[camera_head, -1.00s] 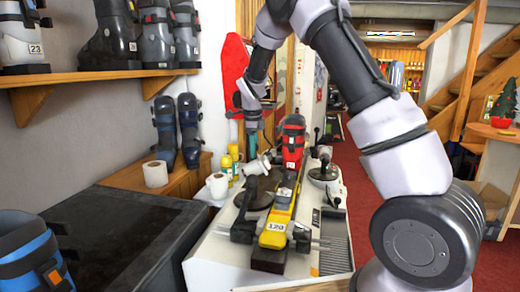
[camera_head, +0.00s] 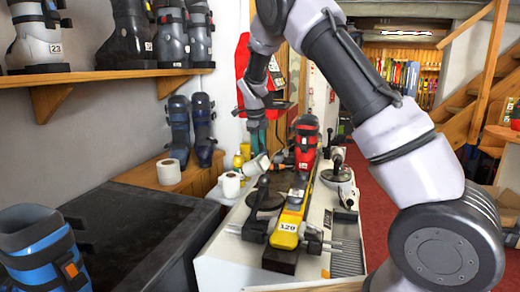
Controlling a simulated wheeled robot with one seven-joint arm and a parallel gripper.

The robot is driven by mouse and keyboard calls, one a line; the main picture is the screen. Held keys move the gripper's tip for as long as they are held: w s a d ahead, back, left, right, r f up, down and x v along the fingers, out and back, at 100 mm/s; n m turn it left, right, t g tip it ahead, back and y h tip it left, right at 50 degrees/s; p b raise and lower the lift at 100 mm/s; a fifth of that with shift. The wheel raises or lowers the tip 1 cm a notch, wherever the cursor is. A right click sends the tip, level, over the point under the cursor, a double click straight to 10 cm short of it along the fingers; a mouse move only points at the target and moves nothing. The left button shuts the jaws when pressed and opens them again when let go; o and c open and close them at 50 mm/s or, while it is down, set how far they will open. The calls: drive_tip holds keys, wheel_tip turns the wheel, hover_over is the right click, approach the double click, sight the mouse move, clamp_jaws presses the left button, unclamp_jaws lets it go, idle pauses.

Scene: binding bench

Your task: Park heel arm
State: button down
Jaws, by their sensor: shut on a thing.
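My gripper (camera_head: 262,112) is small and dark in the head view, raised over the far left part of the white bench (camera_head: 220,262). It is shut on a narrow teal piece (camera_head: 258,132) that hangs below the fingers; its lower end is hard to make out. I cannot tell for sure whether this is the heel arm. A yellow ski (camera_head: 288,227) marked 120 lies along the bench between dark clamps. A red boot (camera_head: 305,140) stands upright at its far end, right of my gripper. A tilted white cylinder (camera_head: 257,165) is below my gripper.
A dark round plate (camera_head: 265,199) is left of the ski, and a round device (camera_head: 337,174) is right of it. White rolls (camera_head: 230,185) and a yellow bottle (camera_head: 238,161) stand left. A wooden shelf (camera_head: 105,76) holds several boots. A blue boot (camera_head: 40,250) is front left.

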drive_tip(key=shift+a, duration=0.15)
drive_tip(key=shift+c, duration=1.9)
unclamp_jaws()
wheel_tip(320, 180, up, 11)
drive_tip(key=s+a, duration=0.1)
drive_tip(key=shift+s+f, duration=0.2)
drive_tip(key=shift+s, duration=0.1)
